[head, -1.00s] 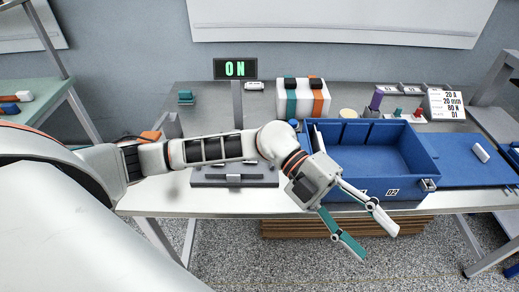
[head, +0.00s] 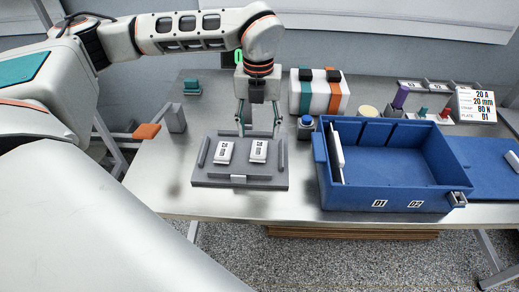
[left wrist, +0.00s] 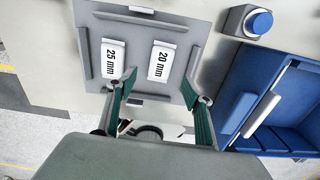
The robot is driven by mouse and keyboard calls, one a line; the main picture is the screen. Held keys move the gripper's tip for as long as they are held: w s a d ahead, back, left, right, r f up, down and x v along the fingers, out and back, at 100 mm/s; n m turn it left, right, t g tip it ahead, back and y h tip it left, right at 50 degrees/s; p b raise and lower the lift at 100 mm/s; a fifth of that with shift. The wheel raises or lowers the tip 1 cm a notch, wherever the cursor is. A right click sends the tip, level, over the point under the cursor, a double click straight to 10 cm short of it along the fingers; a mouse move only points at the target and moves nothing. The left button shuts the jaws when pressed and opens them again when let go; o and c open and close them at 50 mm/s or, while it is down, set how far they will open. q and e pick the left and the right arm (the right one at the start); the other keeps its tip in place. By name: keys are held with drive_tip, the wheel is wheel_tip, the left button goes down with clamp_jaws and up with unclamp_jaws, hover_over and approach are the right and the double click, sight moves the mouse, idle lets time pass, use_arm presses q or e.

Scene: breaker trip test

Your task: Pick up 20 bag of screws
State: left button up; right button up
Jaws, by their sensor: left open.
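The 20 mm bag of screws (head: 258,151) is a small white labelled packet, the right one of two on a grey tray (head: 240,183). Its "20 mm" label reads clearly in the left wrist view (left wrist: 160,64). The white 25 mm bag (head: 224,152) lies to its left. My left gripper (head: 258,133) is open and empty, pointing down above the tray's far side. In the left wrist view its teal fingers (left wrist: 159,83) are spread apart, with the 20 mm bag showing between and beyond the tips. My right gripper is not in view.
A blue bin (head: 390,190) marked 01 and 02 stands right of the tray, with a white slab (head: 336,152) against its inner left wall. A blue button (head: 306,121) sits between them. A card (head: 477,106) reads 20 A, 20 mm, 80 N, 01.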

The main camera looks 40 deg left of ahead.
sight(259, 150)
use_arm(q)
wheel_tip(259, 150, down, 6)
drive_tip(key=shift+f+b, duration=0.25)
drive_tip(key=shift+b, duration=0.1)
drive_tip(key=c, duration=1.2)
